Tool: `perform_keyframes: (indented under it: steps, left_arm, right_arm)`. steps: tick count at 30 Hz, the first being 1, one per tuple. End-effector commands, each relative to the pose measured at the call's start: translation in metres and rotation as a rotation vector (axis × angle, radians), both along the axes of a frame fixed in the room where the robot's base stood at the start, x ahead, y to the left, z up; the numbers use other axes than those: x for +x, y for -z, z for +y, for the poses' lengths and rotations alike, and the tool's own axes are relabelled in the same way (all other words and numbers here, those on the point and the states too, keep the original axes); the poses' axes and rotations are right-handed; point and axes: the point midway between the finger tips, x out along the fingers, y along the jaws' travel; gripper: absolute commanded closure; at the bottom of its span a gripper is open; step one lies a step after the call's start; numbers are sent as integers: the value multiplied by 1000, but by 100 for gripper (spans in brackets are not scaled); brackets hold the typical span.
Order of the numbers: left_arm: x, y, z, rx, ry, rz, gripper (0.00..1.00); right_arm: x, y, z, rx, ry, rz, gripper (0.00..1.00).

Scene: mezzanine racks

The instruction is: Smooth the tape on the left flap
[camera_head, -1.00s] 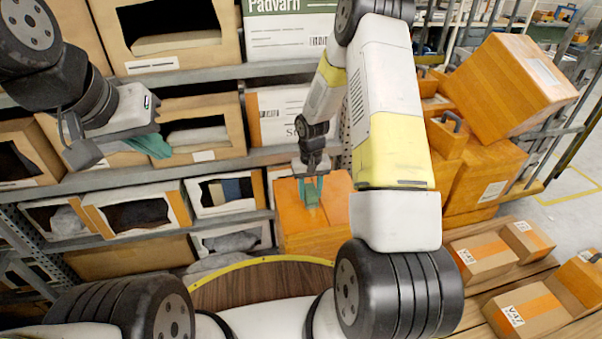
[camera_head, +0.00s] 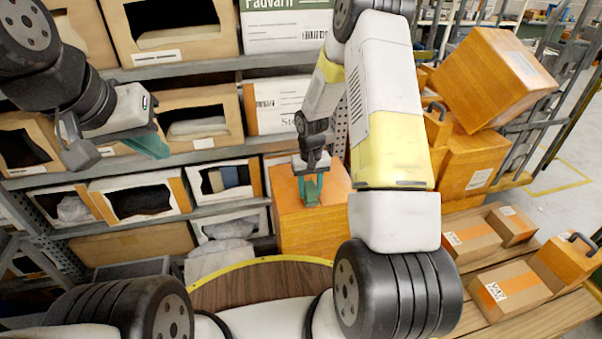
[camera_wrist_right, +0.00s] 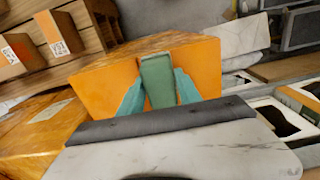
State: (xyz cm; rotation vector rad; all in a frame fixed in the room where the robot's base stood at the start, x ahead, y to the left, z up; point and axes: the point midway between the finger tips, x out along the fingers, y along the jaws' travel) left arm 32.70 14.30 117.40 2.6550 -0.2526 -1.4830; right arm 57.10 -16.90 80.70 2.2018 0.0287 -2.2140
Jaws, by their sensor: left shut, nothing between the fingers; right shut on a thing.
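My right gripper (camera_head: 311,196) is shut on a green block (camera_wrist_right: 158,82), which sits between its two teal fingers in the right wrist view. In the head view it is over an orange box (camera_head: 300,237) at the centre. The fingers overlap the box's top; I cannot tell whether the block touches it. In the right wrist view the orange box (camera_wrist_right: 95,90) lies behind the fingers. No separate tape strip or flap can be made out on it. My left gripper (camera_head: 152,146) is shut and empty, in front of the shelves at left.
Rack shelves (camera_head: 215,145) with open-fronted bins fill the left and back. Stacked orange boxes (camera_head: 493,75) stand at the right, one tilted. Brown cartons (camera_head: 510,292) with orange tape lie on a wooden surface at lower right. A round wooden top with a yellow rim (camera_head: 262,262) is near me.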

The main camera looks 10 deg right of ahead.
Motion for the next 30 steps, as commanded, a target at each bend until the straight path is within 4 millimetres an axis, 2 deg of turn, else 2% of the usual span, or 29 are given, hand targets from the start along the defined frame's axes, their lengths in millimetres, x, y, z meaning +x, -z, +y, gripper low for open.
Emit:
perform_keyframes:
  steps: [1,18,23,30]
  left_arm:
    - [0,1,0,0,0,2,100]
    - [0,1,0,0,0,2,100]
    - [0,1,0,0,0,2,100]
    - [0,1,0,0,0,2,100]
  right_arm:
    - [3,-16,0,0,0,-11,98]
    - [4,-64,7,0,-1,-7,98]
    - [3,-72,8,1,-1,-7,98]
    - [3,-72,8,0,-1,-6,98]
